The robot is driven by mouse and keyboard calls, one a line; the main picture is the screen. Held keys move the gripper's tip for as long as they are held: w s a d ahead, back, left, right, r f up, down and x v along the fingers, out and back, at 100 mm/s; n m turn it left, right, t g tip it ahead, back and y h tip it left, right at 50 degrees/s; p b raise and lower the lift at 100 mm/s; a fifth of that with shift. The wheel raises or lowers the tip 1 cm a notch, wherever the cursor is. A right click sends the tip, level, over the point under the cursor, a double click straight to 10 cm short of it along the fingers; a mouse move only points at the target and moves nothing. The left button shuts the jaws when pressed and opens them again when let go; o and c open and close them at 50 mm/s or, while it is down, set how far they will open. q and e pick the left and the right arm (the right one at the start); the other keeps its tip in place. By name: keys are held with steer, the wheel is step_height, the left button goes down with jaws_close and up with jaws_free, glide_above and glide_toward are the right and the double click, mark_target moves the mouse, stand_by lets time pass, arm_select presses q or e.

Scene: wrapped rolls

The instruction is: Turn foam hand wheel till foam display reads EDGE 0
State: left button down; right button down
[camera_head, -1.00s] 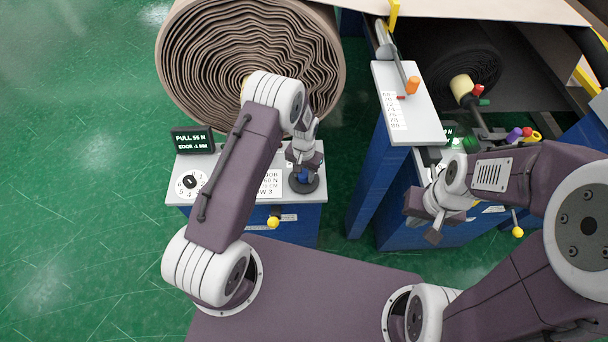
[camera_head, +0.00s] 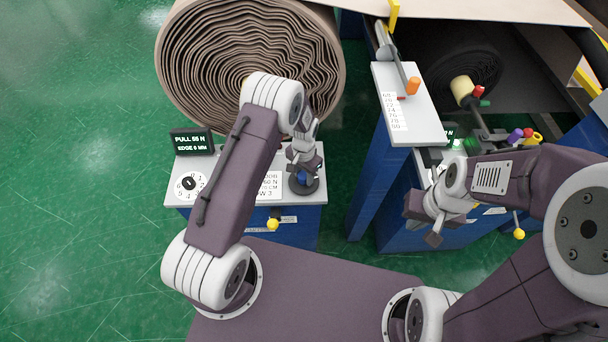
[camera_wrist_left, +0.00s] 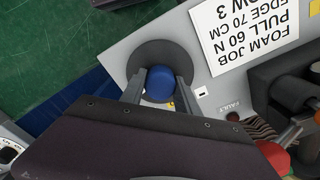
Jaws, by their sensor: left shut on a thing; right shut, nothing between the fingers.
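The foam display (camera_head: 192,141) stands at the back left of the foam console; its lower line looks like EDGE 0 MM, though the digit is small. Its upper line reads about PULL 55 N. The foam hand wheel (camera_head: 314,187) is a dark disc on the console's right end with a blue knob, which shows in the left wrist view (camera_wrist_left: 160,83). My left gripper (camera_head: 303,171) points down over the wheel and is shut on the blue knob, one finger on each side. My right gripper (camera_head: 433,238) is shut and empty, beside the right-hand machine.
A large foam roll (camera_head: 210,60) stands behind the console. The console top also bears a round numbered dial (camera_head: 189,185) and a job card (camera_wrist_left: 258,35). A yellow knob (camera_head: 273,224) sticks out in front. A white scale shelf (camera_head: 405,105) stands to the right.

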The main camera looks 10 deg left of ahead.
mark_target(303, 175)
arm_select(q)
steer(key=c, duration=0.9)
jaws_free()
steer(key=shift+r, duration=0.15)
step_height(303, 175, up, 9)
steer(key=shift+s+f+b, duration=0.1)
steer(key=shift+b, duration=0.6)
